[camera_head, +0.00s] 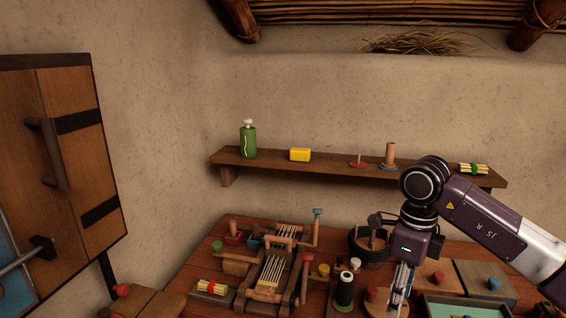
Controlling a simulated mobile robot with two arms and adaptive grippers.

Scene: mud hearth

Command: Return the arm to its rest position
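My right arm (490,222) comes in from the right and bends down at a dark round joint. Its gripper (398,292) points down over the right part of the wooden table (195,262), close to a dark spool-like cylinder (344,288) and a round wooden piece with a red knob. The fingers are small and seen edge-on, so I cannot tell whether they are open or shut. I see nothing clearly held in them. My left gripper is not in view.
A small loom-like device (275,270) stands mid-table, with several small items around it. A wall shelf (270,162) behind carries a green bottle (248,140), a yellow block (300,154) and a stick bundle (473,168). A wooden cabinet (80,150) stands left.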

